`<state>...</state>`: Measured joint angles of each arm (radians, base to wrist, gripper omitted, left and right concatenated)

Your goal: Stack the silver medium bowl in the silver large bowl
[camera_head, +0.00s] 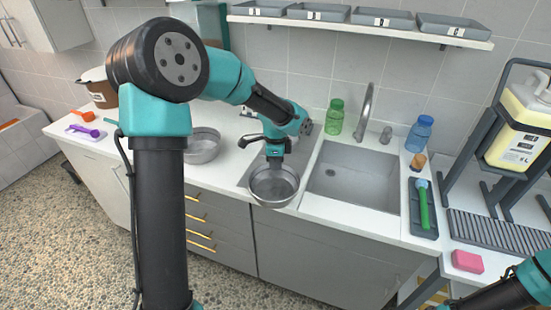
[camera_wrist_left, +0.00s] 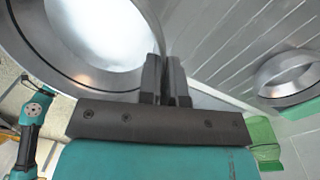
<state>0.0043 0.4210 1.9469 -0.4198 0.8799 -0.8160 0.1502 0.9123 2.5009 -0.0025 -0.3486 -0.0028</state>
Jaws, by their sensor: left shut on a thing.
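My left gripper (camera_head: 276,155) is shut on the rim of a silver bowl, which I take to be the silver medium bowl (camera_head: 274,188). It holds the bowl over the front of the counter, left of the sink. In the left wrist view this bowl (camera_wrist_left: 95,35) fills the upper left, its rim at the closed fingers (camera_wrist_left: 166,80). Another silver bowl, which I take to be the silver large bowl (camera_head: 203,148), stands on the counter to the left, partly behind my left arm. A silver bowl also shows at the right of the wrist view (camera_wrist_left: 290,78). My right gripper is not visible.
The sink (camera_head: 350,190) with its faucet (camera_head: 366,105) lies right of the held bowl. Green (camera_head: 336,115) and blue (camera_head: 419,135) bottles stand behind it. A purple scoop (camera_head: 84,131) and a brown pot (camera_head: 101,92) are at the left. A shelf (camera_head: 350,31) hangs above.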

